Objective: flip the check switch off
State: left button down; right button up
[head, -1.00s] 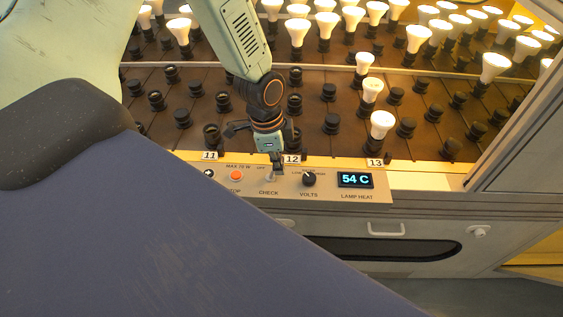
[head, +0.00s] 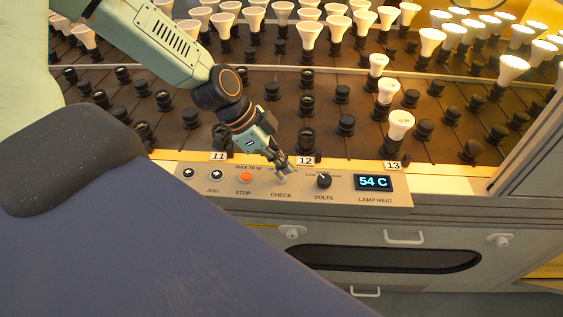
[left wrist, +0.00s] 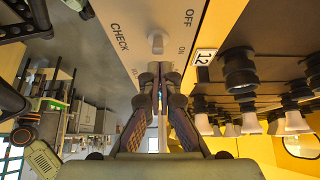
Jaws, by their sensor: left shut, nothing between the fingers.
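The check switch is a small pale lever (left wrist: 157,42) on the beige control panel, between the CHECK and OFF/ON labels in the left wrist view. In the head view the switch (head: 281,180) sits above the CHECK label, right of the orange STOP button. My left gripper (head: 284,169) is shut and empty, its tips pointing down close to the switch. My right gripper is not in view.
The panel also holds two JOG buttons (head: 202,174), the STOP button (head: 246,177), the VOLTS knob (head: 324,181) and a LAMP HEAT display (head: 373,183) reading 54 C. Behind stands a rack of sockets and lit bulbs (head: 400,124). A drawer handle (head: 404,238) is below.

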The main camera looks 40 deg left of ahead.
pick_arm(q)
jog(key=shift+a+r+p, duration=0.15)
jog(key=shift+r+p, duration=0.4)
jog(key=shift+r, duration=0.1)
jog(key=shift+r, duration=0.15)
